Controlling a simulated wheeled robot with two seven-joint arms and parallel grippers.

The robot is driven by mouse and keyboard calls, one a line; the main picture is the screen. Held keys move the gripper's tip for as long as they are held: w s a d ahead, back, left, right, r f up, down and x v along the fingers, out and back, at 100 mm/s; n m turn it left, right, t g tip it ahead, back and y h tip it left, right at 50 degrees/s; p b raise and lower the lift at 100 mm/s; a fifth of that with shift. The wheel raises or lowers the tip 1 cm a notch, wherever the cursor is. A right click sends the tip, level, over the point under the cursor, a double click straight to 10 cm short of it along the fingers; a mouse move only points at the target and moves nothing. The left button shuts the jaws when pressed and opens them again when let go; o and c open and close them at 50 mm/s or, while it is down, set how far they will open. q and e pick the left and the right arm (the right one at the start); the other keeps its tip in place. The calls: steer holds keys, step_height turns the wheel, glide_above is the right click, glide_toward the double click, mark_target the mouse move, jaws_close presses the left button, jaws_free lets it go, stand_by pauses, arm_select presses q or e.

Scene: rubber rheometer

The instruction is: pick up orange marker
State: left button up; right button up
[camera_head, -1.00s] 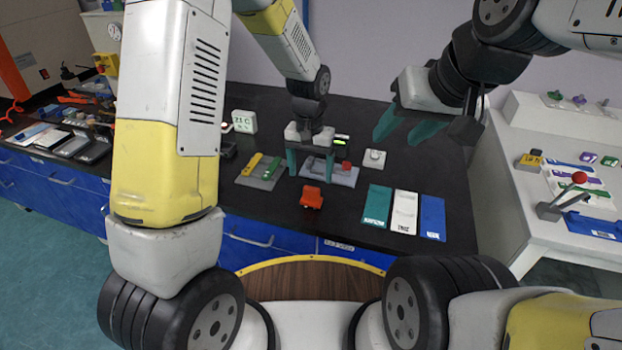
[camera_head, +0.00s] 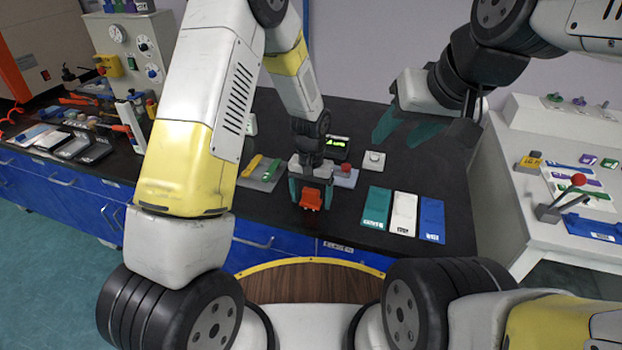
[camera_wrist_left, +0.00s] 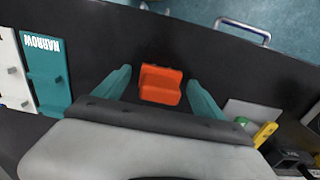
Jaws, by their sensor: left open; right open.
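The orange marker (camera_head: 312,198) is a small blocky orange piece on the black table near its front edge. In the left wrist view the orange marker (camera_wrist_left: 160,85) lies between and a little beyond the fingertips, with space on both sides. My left gripper (camera_head: 310,202) is open, pointing down, with one teal finger on each side of the marker in the head view; in the wrist view its fingers (camera_wrist_left: 157,92) do not touch it. My right gripper (camera_head: 395,135) is open and empty, raised above the back right of the table.
Teal (camera_head: 375,207), white (camera_head: 403,212) and blue (camera_head: 431,219) panels lie right of the marker. A grey tray (camera_head: 263,183) with yellow and green pieces is to its left. A white console (camera_head: 545,190) stands at the right.

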mark_target(311, 189)
arm_select(q)
steer(key=c, duration=1.5)
steer(key=shift+c, duration=0.2)
steer(key=shift+r, duration=0.1)
steer(key=shift+r, duration=0.5)
step_height(311, 189, up, 2)
steer(key=shift+r, duration=0.1)
steer(key=shift+s+r, duration=0.2)
steer(key=shift+s, duration=0.4)
steer(key=s+a+r, duration=0.1)
steer(key=s+a, duration=0.1)
steer(key=s, duration=1.2)
steer(key=shift+s+a+r, duration=0.15)
steer(key=shift+s+a, duration=0.1)
steer(key=shift+s, duration=0.05)
